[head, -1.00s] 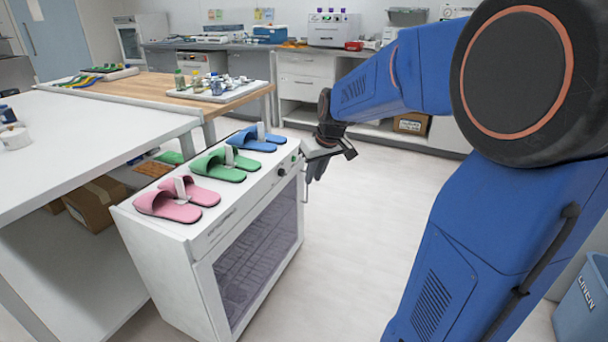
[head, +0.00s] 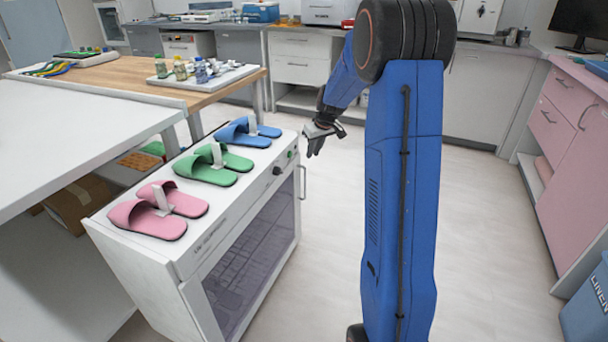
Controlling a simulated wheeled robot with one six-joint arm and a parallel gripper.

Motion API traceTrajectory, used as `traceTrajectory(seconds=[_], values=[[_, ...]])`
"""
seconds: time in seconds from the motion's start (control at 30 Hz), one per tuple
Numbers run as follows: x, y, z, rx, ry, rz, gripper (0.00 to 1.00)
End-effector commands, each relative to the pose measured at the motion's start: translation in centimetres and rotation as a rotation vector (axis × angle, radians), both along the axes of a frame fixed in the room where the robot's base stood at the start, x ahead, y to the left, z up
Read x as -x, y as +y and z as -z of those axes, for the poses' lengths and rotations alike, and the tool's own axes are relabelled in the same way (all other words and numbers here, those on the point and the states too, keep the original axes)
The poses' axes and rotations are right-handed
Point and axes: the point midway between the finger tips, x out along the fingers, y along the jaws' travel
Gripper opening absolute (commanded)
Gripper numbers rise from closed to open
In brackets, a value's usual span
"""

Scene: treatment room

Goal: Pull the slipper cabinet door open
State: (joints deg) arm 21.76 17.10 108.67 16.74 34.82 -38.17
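The white slipper cabinet (head: 140,262) stands left of centre, with pink slippers (head: 160,210), green slippers (head: 212,165) and blue slippers (head: 248,132) on top. Its door (head: 250,262) has a dark see-through panel and looks shut. The upright bar handle (head: 303,182) is at the door's far right edge. My gripper (head: 318,148) points down just beyond and right of the cabinet's far corner, appearing above the handle in the picture. It seems apart from the handle and holds nothing I can see. Its finger opening is too small to make out.
A white table (head: 70,140) stands close along the cabinet's left side. A wooden-topped bench (head: 120,88) is behind. Open pale floor (head: 330,250) lies in front of the door. Pink drawers (head: 565,150) and a blue linen bin (head: 585,305) are at the right.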

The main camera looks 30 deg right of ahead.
Motion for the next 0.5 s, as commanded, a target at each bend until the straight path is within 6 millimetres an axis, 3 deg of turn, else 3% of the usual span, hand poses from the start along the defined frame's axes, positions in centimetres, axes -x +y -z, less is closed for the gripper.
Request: traceTrajectory(seconds=[0.5], values=[[-3.3,0.3,8.3,-0.001,0.003,0.0,0.17]])
